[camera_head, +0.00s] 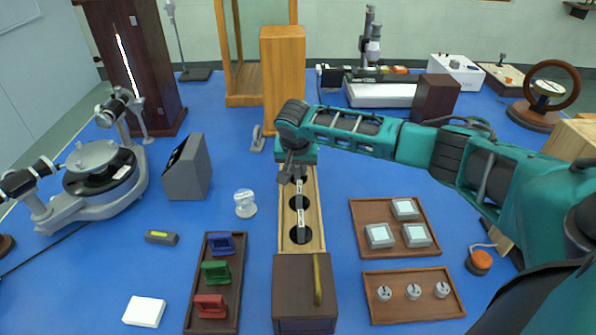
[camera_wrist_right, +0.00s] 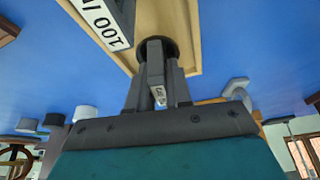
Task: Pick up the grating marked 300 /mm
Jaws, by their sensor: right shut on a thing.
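My right gripper (camera_head: 292,175) is over the far part of a long narrow wooden rack (camera_head: 315,190). In the right wrist view the gripper (camera_wrist_right: 158,92) is shut on a small grey piece (camera_wrist_right: 154,60) with a white label. The label's lettering is too small to read, so I cannot tell whether it says 300 /mm. Beside it a dark piece with a white label reading "100 /" (camera_wrist_right: 103,22) is cut off by the picture's edge. In the head view, dark round shapes and white labelled strips lie along the rack. My left gripper is not in view.
A brown box (camera_head: 290,292) stands at the rack's near end. A tray with blue, green and red holders (camera_head: 233,297) lies left, and two brown trays (camera_head: 368,238) (camera_head: 380,318) lie right. A small glass item (camera_head: 245,203) stands left of the rack. Blue tabletop is clear between them.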

